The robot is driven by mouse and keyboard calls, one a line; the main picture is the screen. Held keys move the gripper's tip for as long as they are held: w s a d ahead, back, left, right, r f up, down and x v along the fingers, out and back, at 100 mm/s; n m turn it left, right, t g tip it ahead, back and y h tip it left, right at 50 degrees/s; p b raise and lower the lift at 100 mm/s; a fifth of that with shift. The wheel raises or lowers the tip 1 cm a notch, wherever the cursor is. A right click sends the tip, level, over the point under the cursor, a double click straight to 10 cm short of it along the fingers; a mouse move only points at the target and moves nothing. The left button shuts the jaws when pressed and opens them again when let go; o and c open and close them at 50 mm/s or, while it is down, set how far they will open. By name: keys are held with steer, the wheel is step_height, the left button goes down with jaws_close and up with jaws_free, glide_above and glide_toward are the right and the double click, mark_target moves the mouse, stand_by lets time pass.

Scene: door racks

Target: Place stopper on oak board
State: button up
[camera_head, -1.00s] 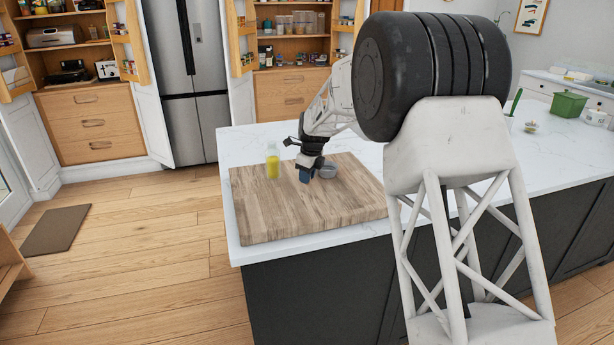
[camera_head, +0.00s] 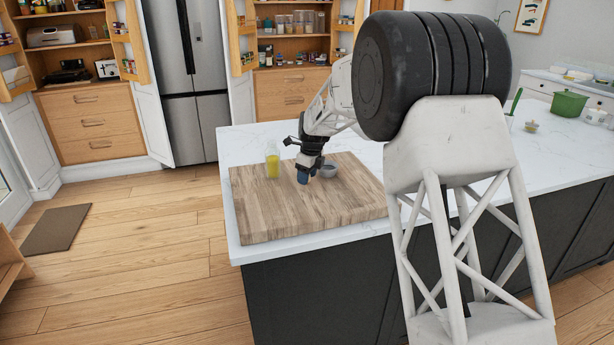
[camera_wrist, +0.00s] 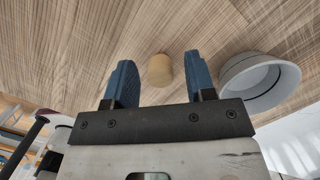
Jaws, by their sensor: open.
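The stopper (camera_wrist: 160,70) is a small tan, cork-like piece in the wrist view. It shows between and just beyond my fingertips, against the wood grain of the oak board (camera_wrist: 60,50). Gaps show between it and both blue fingers, so my gripper (camera_wrist: 158,62) is open and not holding it. In the head view the oak board (camera_head: 290,212) lies on the white counter, and my gripper (camera_head: 303,176) is low over its rear middle. The stopper cannot be made out there. Whether it touches the board is hard to tell.
A glass bottle with yellow liquid (camera_head: 272,168) stands left of my gripper on the board. A grey bowl (camera_head: 328,171) is close on the right, near my right finger in the wrist view (camera_wrist: 262,82). The board's front is clear. A green pot (camera_head: 569,104) is far right.

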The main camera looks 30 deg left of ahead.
step_height(320, 180, up, 12)
steer(key=d, duration=0.1)
steer(key=shift+d, duration=0.4)
stand_by(0.9)
steer(key=shift+d, duration=0.15)
steer(key=s+d+r+n+t, duration=0.1)
steer(key=s+d+r+n, duration=0.3)
steer(key=d, duration=0.9)
steer(key=s+d+r+n, duration=0.1)
steer(key=s+d+r, duration=0.4)
steer(key=d, duration=0.8)
steer(key=s+d+r+n+t, duration=0.1)
steer(key=s+d+r+n, duration=0.35)
steer(key=d, duration=0.85)
steer(key=s+d+f+n+h, duration=0.1)
steer(key=s+d+f+n, duration=0.25)
steer(key=s+d, duration=1.2)
steer(key=s+d+f+n, duration=0.2)
steer(key=s+d+f, duration=0.2)
steer(key=s, duration=0.6)
steer(key=s+d+f+n+h, duration=0.1)
steer(key=s+d+f, duration=0.3)
steer(key=s, duration=0.5)
steer(key=shift+s+n+t, duration=0.3)
steer(key=shift+s+n, duration=0.1)
steer(key=shift+n, duration=0.5)
